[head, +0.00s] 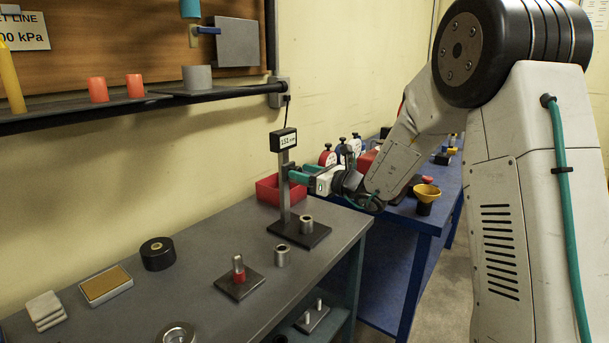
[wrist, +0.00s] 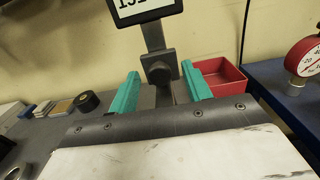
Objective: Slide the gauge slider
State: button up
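The height gauge has a grey upright post (head: 285,202) on a dark flat base (head: 299,233) and a display (head: 283,140) on top; the digits seem to read about 132 mm. The gauge slider is a dark block with a round knob (wrist: 159,73) on the post in the wrist view. My gripper (head: 294,174) is at the post, partly covering the slider in the head view. In the wrist view its two green fingers (wrist: 160,70) are apart, one on each side of the knob, with visible gaps. I cannot tell how deep the knob lies between them.
A red bin (head: 268,188) is behind the post. A plate with a red-based pin (head: 239,279) and a black roll (head: 157,254) lie left. A blue bench (head: 398,240) adjoins right.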

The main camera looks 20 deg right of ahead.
jog(key=v, duration=0.7)
jog(key=shift+s+d, duration=0.25)
jog(key=shift+s, duration=0.05)
dwell(0.3)
jog(key=s+a+f+n+g, duration=0.2)
jog(key=s+a+n+g, duration=0.4)
jog(key=s+n, duration=0.4)
jog(key=s+a+f+n+g, duration=0.2)
jog(key=s+a+n+g, duration=0.2)
jog(key=s+n+g, duration=0.55)
jog(key=s+d+r+n+h, duration=0.1)
jog(key=s+d+n+h, duration=0.1)
jog(key=s, duration=0.5)
jog(key=s+d+r+n+t+h, duration=0.1)
jog(key=s+d+n+h, duration=0.2)
jog(key=s, duration=0.4)
jog(key=s+d+r+n+t+h, duration=0.1)
jog(key=s+n+h, duration=0.3)
jog(key=s, duration=0.4)
jog(key=shift+d+r+h, duration=0.4)
jog(key=shift+d+h, duration=0.4)
jog(key=shift+d, duration=0.05)
